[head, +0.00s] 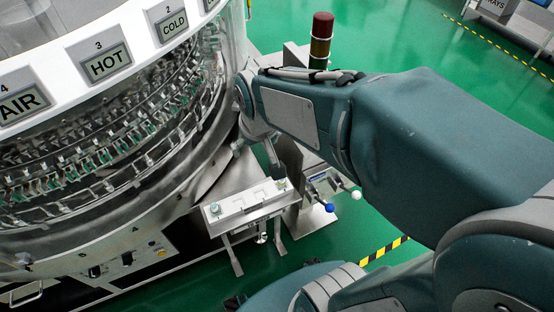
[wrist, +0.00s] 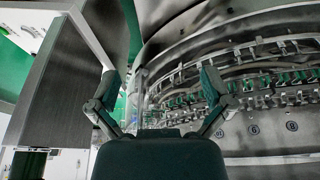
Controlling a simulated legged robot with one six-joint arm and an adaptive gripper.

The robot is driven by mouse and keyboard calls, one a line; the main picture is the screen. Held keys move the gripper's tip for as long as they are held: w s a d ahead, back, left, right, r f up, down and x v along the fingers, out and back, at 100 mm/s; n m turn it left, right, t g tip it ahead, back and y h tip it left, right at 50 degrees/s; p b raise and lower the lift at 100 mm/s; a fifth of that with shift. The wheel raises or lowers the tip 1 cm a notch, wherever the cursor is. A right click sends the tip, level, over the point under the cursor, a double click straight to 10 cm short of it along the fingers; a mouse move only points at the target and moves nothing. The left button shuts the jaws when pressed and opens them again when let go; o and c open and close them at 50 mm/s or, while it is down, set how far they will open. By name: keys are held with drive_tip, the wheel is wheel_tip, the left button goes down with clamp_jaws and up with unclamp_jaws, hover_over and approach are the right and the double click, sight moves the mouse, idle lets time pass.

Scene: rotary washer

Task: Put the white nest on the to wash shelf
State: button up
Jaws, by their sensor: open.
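A white rectangular piece with shallow recesses (head: 243,203) lies on a small metal stand beside the round washer in the head view. It looks like the white nest, but I cannot tell for certain. Small greenish bits show near its ends. My gripper (head: 259,156) is above and behind this piece in the picture, apart from it. In the wrist view my gripper (wrist: 159,82) has its two fingers spread wide with nothing between them. A white surface (wrist: 28,22) shows at the top left there, perhaps the same piece. I cannot make out a label for the to wash shelf.
The round washer (head: 165,190) with signs reading AIR, HOT and COLD fills the left and stands close to my gripper. A signal lamp (head: 320,35) stands behind my arm. Blue and white knobs (head: 329,207) stick out right of the stand. Green floor is open at the back.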

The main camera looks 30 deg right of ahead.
drive_tip(key=s+r+t, duration=0.2)
drive_tip(key=s+r, duration=0.4)
drive_tip(key=s, duration=0.4)
drive_tip(key=shift+s, duration=0.3)
idle(0.7)
